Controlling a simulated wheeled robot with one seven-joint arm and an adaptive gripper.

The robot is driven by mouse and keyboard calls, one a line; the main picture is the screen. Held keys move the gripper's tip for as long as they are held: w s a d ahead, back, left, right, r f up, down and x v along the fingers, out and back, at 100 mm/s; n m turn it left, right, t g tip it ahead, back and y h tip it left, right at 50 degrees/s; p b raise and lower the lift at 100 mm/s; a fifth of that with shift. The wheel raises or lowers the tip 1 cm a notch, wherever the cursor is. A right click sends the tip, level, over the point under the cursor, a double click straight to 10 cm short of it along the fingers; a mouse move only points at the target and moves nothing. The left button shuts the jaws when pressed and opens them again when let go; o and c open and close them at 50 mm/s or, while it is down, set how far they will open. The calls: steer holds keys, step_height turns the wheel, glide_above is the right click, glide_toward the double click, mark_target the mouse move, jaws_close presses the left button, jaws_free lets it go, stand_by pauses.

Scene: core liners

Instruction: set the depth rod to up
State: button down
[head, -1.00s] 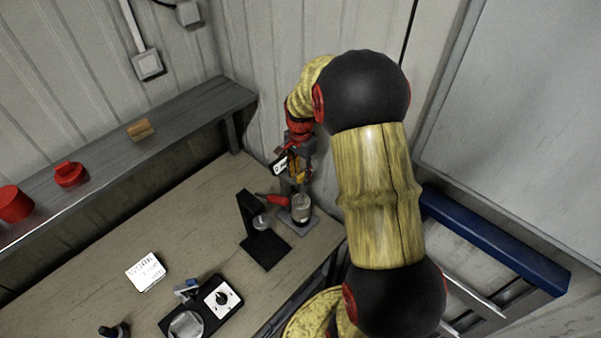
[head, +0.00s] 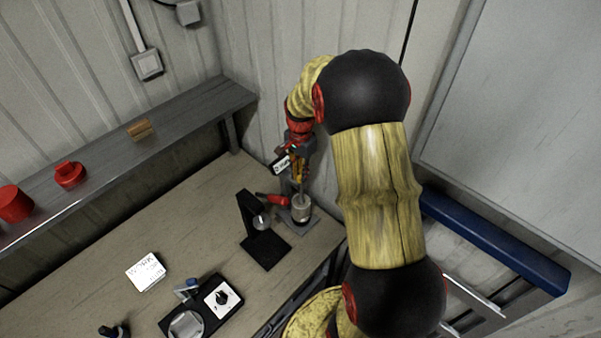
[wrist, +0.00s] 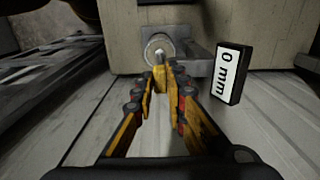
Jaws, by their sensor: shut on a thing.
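The depth rod (head: 301,191) is a thin upright metal piece below my gripper, above a small grey cylinder (head: 301,209) on a stand at the bench's back right corner. In the wrist view, my gripper (wrist: 165,73) has its yellow fingers converging, shut on the rod's end (wrist: 159,57). The fingers hide part of the rod. A round pale part and a metal bracket (wrist: 198,62) lie just beyond the fingertips. A white display (wrist: 230,73) reading "0 mm" is beside them, and it also shows in the head view (head: 281,165).
A black stand (head: 265,246) is close left of the cylinder. A red handle-like piece (head: 272,198) sticks out beside it. A shelf (head: 100,165) and walls bound the corner.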

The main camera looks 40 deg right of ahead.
step_height(320, 180, up, 2)
steer(key=shift+r+p, duration=0.1)
steer(key=shift+p, duration=0.25)
steer(key=shift+w, duration=0.15)
steer(key=c, duration=2.2)
jaws_free()
steer(key=shift+o, duration=2)
step_height(320, 180, up, 12)
